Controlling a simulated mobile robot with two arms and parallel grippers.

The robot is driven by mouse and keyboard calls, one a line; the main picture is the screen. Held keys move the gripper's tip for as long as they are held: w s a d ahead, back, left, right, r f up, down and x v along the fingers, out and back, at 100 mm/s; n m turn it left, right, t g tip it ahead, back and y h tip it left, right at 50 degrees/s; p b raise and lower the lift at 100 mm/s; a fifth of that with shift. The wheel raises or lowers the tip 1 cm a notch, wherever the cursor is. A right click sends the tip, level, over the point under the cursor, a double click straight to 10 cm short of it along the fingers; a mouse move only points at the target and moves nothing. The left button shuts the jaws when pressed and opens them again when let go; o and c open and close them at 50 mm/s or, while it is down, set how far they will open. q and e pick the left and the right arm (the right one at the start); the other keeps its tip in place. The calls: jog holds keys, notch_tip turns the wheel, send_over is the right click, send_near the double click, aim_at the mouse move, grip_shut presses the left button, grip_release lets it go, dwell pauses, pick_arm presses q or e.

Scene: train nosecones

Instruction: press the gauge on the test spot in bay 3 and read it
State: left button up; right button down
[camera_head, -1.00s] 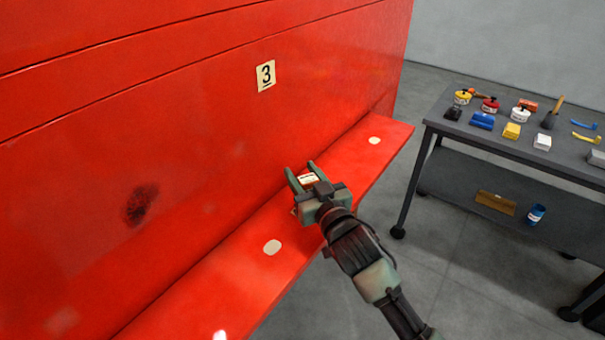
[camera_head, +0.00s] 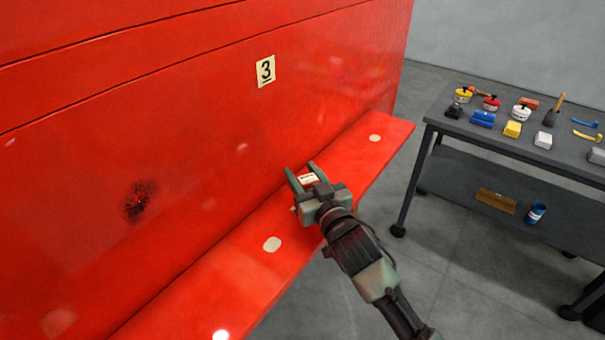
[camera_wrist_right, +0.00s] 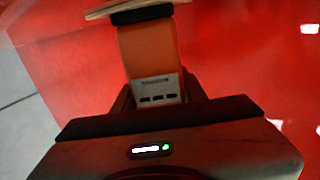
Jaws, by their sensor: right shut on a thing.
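My right gripper (camera_head: 301,169) is shut on the gauge (camera_head: 308,179), low in front of the red panel and over the ledge. In the right wrist view the gauge (camera_wrist_right: 150,55) has an orange body, a white label with small dark marks, and a black end. The bay 3 plate (camera_head: 265,71) is on the panel above the gripper. No reading is legible. My left gripper is not in view.
The red ledge (camera_head: 340,185) carries pale round spots, one at the front (camera_head: 272,244) and one farther back (camera_head: 375,138). A dark smudge (camera_head: 139,201) marks the panel. A grey cart (camera_head: 475,135) with several tools and tins stands at right, with open floor between.

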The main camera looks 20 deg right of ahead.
jog(key=shift+f, duration=0.4)
dwell(0.8)
jog(key=shift+r, duration=0.1)
jog(key=shift+r+p, duration=0.2)
jog(key=shift+p, duration=0.25)
notch_tip(320, 180, up, 7)
jog(key=p, duration=0.6)
dwell(1.0)
